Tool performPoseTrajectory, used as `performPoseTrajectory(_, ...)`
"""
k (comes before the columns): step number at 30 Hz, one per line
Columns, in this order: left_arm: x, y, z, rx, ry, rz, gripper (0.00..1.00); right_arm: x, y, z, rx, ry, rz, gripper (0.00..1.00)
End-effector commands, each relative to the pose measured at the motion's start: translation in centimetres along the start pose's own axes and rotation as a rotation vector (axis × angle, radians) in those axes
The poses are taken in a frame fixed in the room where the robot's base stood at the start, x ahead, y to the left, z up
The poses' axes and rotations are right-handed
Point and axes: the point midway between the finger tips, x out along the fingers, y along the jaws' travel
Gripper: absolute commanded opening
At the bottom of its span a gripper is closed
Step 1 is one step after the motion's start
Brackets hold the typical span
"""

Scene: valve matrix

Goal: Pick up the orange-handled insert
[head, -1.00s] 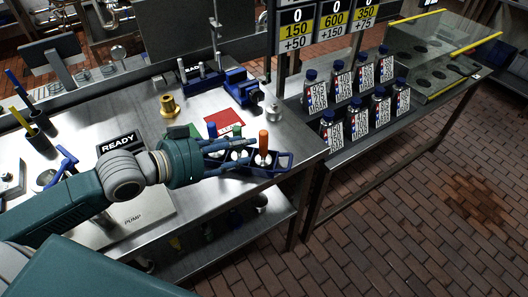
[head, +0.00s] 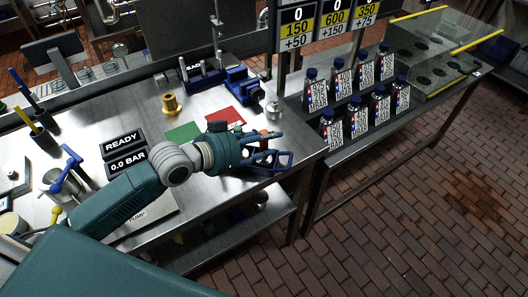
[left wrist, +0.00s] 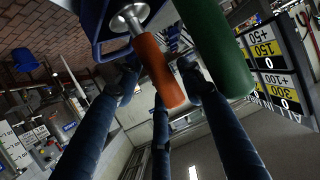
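The orange-handled insert (left wrist: 157,72) stands in a blue holder (head: 285,164) at the front right of the bench. In the head view its orange handle is mostly hidden by my fingers. My left gripper (head: 278,143) is level at the holder, its fingers reaching over it from the left. In the left wrist view the orange handle lies between the spread fingers of my left gripper (left wrist: 160,78). They look open, with no clear grip on it. A green-handled insert (left wrist: 217,45) stands right beside it, close to one finger. My right gripper is not in view.
A red mat (head: 226,117) and a green mat (head: 184,132) lie behind my gripper. A brass fitting (head: 170,104) and a blue vise (head: 240,90) stand farther back. Several bottles (head: 330,125) stand on the table to the right.

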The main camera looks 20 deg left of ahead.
Motion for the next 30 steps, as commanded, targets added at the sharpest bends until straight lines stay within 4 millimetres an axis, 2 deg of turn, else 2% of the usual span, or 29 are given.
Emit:
performPoseTrajectory(1,0.0,0.0,0.0,0.0,0.0,0.0,0.39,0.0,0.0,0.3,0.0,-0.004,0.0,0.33)
performPoseTrajectory(7,0.0,0.0,0.0,0.0,0.0,0.0,0.0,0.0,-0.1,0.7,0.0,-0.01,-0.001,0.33)
performPoseTrajectory(22,-0.2,-0.1,-0.7,0.002,0.006,-0.001,0.0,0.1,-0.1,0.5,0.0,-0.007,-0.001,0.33)
performPoseTrajectory(26,-0.7,-0.1,-1.8,0.004,0.007,0.0,0.0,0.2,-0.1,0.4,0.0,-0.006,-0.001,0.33)
performPoseTrajectory(30,-1.6,-0.1,-4.1,0.007,0.01,-0.001,0.0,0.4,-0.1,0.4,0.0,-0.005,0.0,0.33)
